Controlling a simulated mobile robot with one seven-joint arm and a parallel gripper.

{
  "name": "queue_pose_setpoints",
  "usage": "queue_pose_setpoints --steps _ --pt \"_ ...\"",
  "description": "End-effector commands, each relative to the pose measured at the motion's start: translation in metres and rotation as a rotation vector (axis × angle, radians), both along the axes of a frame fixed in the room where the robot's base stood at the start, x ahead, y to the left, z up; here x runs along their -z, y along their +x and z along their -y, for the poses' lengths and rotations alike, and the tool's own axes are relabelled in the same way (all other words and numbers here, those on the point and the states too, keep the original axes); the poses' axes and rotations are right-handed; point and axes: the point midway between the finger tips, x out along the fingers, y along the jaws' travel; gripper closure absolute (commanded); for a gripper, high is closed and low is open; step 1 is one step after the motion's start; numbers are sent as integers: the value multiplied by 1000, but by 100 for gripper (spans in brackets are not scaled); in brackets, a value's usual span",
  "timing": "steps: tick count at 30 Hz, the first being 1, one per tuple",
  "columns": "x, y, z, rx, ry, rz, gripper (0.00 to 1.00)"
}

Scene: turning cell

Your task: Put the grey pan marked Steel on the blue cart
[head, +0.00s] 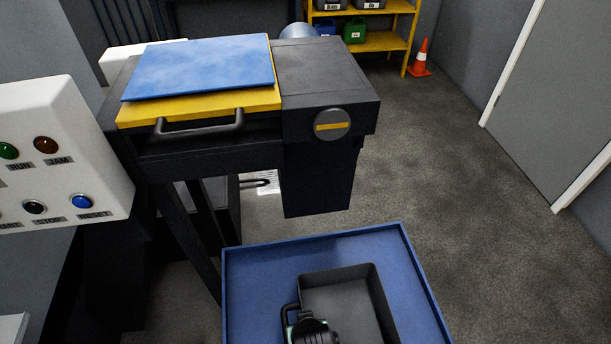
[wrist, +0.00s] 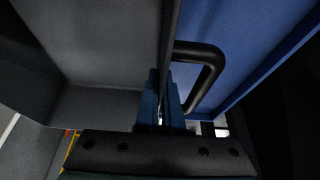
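The dark grey pan (head: 345,285) is over the blue cart (head: 240,268), inside its raised rim in the head view. I cannot tell if it rests on the cart or hangs just above it. No Steel marking shows. In the wrist view the pan (wrist: 100,50) fills the left, its black handle (wrist: 212,65) stands out to the right, and the blue cart (wrist: 235,25) shows beyond. My gripper (wrist: 166,85) has one finger on each side of the pan's wall, beside the handle, and looks shut on it. In the head view my gripper (head: 300,325) is partly hidden by its own body.
A black machine (head: 325,80) with a blue-topped yellow drawer (head: 200,105) stands behind the cart. A white button panel (head: 60,155) is at left. A yellow shelf (head: 380,40) and an orange cone (head: 421,58) stand far back. The floor at right is clear.

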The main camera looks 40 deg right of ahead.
Motion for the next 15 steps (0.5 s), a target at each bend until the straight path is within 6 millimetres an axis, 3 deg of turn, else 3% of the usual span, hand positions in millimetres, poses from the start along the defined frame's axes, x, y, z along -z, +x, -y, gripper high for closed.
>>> queue_pose_setpoints --steps 4,15 --pt "17 1 1 -1 -2 1 100" --pt "21 1 1 -2 -3 3 100"
